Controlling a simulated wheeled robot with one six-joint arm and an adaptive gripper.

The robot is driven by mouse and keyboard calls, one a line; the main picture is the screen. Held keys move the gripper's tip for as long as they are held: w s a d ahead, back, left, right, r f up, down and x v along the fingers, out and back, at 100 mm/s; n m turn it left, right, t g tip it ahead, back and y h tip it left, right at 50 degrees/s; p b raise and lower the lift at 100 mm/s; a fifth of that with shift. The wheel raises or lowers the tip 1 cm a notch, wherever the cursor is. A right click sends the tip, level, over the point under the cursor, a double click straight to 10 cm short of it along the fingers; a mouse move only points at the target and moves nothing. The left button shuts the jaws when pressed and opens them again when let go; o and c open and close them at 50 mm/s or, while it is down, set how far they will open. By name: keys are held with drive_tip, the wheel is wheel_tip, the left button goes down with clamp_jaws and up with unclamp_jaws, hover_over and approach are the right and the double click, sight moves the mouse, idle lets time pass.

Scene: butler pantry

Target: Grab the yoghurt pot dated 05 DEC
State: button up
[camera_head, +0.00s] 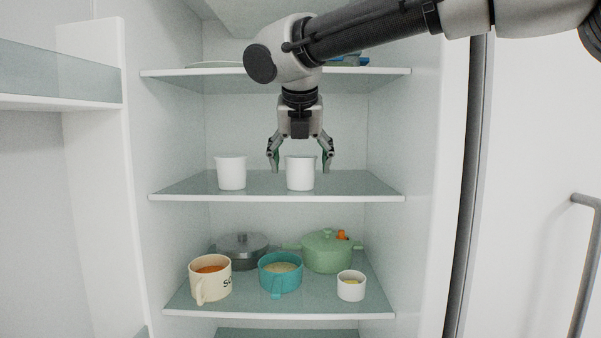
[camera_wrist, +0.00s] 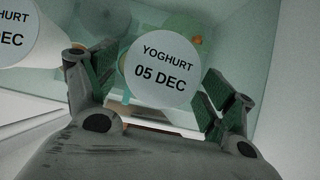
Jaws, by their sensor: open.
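Two white yoghurt pots stand upright on the middle glass shelf (camera_head: 345,190). The right pot (camera_head: 300,174) has a lid that reads "YOGHURT 05 DEC" in the wrist view (camera_wrist: 162,72). The left pot (camera_head: 231,174) shows only in part in the wrist view (camera_wrist: 25,35); its label reads "YOGHURT" and ends in "DEC", with the day number cut off. My gripper (camera_head: 300,168) is open and points down over the right pot. In the wrist view its green-padded fingers (camera_wrist: 165,92) lie to either side of the 05 DEC lid. No contact shows.
The shelf above (camera_head: 380,72) is close over my wrist. On the shelf below stand a cream mug (camera_head: 212,285), a teal pan (camera_head: 280,280), a green pot (camera_head: 322,254), a grey pot (camera_head: 240,258) and a white ramekin (camera_head: 351,291). The middle shelf's right end is free.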

drive_tip(key=shift+x, duration=1.4)
drive_tip(key=c, duration=1.2)
drive_tip(key=shift+r, duration=0.1)
